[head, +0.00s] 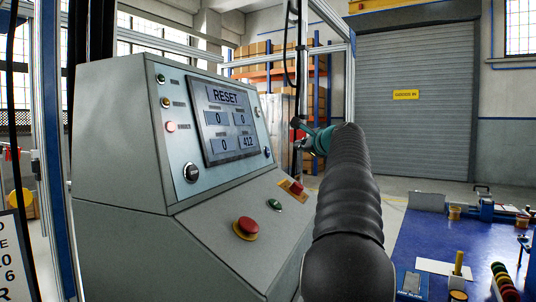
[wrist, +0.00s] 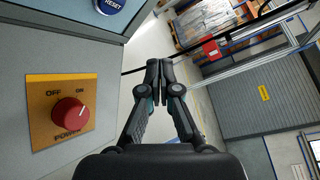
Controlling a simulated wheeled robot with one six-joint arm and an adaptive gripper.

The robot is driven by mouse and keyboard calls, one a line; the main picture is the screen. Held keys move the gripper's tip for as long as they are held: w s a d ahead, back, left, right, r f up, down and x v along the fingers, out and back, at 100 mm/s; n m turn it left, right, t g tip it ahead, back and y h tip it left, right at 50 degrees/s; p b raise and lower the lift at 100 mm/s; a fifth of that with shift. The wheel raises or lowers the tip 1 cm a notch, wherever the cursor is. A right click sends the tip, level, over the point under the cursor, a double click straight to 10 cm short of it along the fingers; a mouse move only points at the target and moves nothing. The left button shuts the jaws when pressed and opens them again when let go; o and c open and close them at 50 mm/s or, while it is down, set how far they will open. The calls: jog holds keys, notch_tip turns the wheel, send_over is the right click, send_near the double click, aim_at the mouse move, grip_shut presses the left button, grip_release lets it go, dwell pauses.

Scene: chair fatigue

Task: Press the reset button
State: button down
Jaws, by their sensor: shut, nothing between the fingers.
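The blue round reset button (wrist: 110,4), lettered RESET, is cut off by the top edge of the wrist view. It sits on the blue-grey upper panel of the grey console (head: 130,215). In the head view my arm reaches along the console's right side, and the fingers are hard to make out.
A red power knob (wrist: 70,114) on a yellow plate is below the reset button. The console also has a screen (head: 229,122) reading RESET and a red mushroom button (head: 247,226). A blue workbench (head: 428,248) with parts stands at right. Frame posts are near the console.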

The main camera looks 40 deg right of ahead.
jog(key=shift+w+a+f, duration=0.3)
jog(key=shift+w+a, duration=0.25)
jog(key=shift+w, duration=0.45)
jog(key=shift+w+a+f, duration=0.3)
jog(key=shift+w+a, duration=0.2)
jog(key=shift+w, duration=0.55)
jog(key=shift+w+a+f, duration=0.3)
jog(key=shift+w+a, duration=0.25)
jog(key=shift+w, duration=0.45)
jog(key=shift+w+a, duration=0.1)
jog(key=shift+w+a, duration=0.15)
jog(key=shift+w, duration=0.1)
jog(key=shift+w+a+f, duration=0.15)
jog(key=shift+w, duration=0.2)
jog(key=shift+s, duration=0.1)
jog(key=shift+s+d+r+p, duration=0.2)
jog(key=shift+s+d+p, duration=0.15)
jog(key=shift+s, duration=0.25)
jog(key=shift+s+d+r, duration=0.2)
jog(key=shift+s+d, duration=0.2)
jog(key=shift+s, duration=0.3)
jog(key=shift+s+d+r, duration=0.2)
jog(key=shift+s+d, duration=0.15)
jog(key=shift+s, duration=0.4)
jog(key=shift+s+d+r, duration=0.2)
jog(key=shift+s+d, duration=0.2)
jog(key=shift+s, duration=0.3)
